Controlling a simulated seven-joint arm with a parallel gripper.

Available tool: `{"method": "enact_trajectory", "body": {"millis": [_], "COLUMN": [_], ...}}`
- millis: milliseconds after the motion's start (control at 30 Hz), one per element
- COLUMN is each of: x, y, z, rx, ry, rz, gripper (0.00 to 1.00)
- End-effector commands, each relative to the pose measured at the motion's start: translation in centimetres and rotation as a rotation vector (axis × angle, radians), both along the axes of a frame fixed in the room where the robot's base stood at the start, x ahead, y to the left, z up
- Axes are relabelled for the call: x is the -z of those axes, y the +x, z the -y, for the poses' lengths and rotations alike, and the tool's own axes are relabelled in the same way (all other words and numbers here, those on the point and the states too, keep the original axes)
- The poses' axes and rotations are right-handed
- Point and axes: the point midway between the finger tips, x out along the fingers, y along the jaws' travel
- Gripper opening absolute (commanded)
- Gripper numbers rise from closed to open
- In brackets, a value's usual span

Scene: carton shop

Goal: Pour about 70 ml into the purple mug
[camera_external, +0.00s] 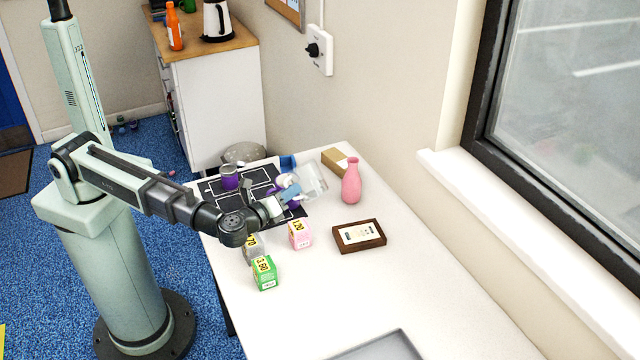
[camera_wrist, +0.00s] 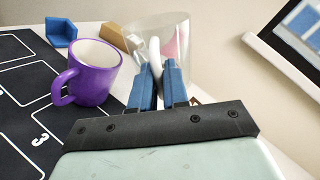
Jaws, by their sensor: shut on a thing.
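The purple mug (camera_wrist: 92,74) stands upright in the wrist view, with its white inside showing and its handle to the left. In the external view my gripper (camera_external: 290,193) holds the vessel (camera_external: 314,179), which looks tilted, close to the mug. I cannot tell how much liquid is inside. No stream is visible.
A black mat (camera_external: 213,189) carries another purple container (camera_external: 229,178). A blue holder (camera_external: 288,162), cardboard box (camera_external: 334,160) and pink vase (camera_external: 351,182) stand beyond. Pink (camera_external: 299,234) and green (camera_external: 264,273) cartons and a wooden frame (camera_external: 359,235) are nearer. The table's right front is mostly clear.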

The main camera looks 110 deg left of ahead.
Motion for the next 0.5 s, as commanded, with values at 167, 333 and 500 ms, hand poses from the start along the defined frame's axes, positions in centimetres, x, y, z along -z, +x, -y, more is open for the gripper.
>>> {"method": "enact_trajectory", "body": {"millis": [167, 333, 500], "x": [0.57, -0.05, -0.41], "y": [-0.29, -0.29, -0.34], "z": [-0.11, -0.11, -0.13], "rx": [0.003, 0.005, 0.008], "ry": [-0.040, -0.076, -0.098], "rz": [0.105, 0.200, 0.260], "gripper": [0.00, 0.00, 0.00]}}
